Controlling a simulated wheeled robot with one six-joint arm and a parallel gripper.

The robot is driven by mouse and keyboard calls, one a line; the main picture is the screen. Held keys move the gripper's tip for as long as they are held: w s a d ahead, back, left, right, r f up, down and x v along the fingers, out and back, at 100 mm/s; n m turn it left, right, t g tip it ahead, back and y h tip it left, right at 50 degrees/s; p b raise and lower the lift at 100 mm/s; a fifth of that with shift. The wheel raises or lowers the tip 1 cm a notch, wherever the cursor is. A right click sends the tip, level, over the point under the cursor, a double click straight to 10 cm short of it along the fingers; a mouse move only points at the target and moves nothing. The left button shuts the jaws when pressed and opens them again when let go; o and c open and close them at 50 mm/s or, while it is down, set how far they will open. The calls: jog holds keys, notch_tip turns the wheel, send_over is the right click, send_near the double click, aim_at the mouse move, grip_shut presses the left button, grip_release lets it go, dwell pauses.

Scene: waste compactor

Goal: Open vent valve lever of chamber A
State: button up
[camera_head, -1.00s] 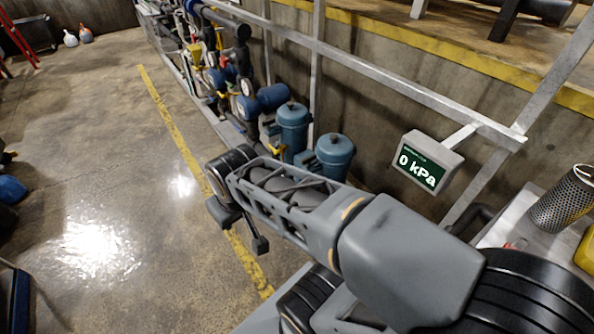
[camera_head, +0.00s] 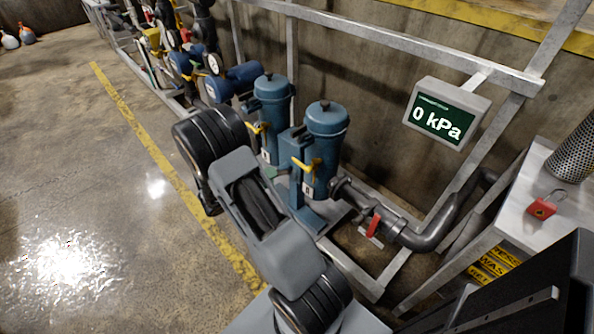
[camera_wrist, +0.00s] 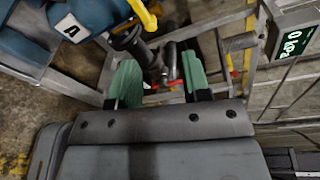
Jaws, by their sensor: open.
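Two teal chambers with dark caps stand by the wall in the head view. The nearer one (camera_head: 327,125) has a yellow lever (camera_head: 308,168) on its front and a small white label below. The farther chamber (camera_head: 273,100) has a similar yellow lever (camera_head: 258,128). In the wrist view, a white label reading "A" (camera_wrist: 70,27) shows on a teal body at upper left, with part of a yellow lever (camera_wrist: 146,13) at the top edge. My gripper (camera_wrist: 160,79) is open, with green fingertips apart and the yellow lever beyond them.
A display (camera_head: 448,113) reads 0 kPa on the metal railing. A grey pipe (camera_head: 423,238) with a red handle (camera_head: 374,222) runs right of the nearer chamber. A red padlock (camera_head: 541,207) lies on a bench at right. Open floor lies left of the yellow line.

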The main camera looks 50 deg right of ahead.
aim_at(296, 163)
notch_tip(296, 163, down, 4)
jog(key=w+d+n+t+h+b, duration=0.1)
jog(key=w+d+n+t+h, duration=0.1)
jog(key=n, duration=0.3)
jog(key=d, duration=0.8)
jog(key=s+d+b, duration=0.1)
jog(key=d, duration=0.3)
jog(key=shift+s+d+f, duration=0.1)
jog(key=shift+d+f, duration=0.05)
jog(key=shift+d, duration=0.05)
grip_shut()
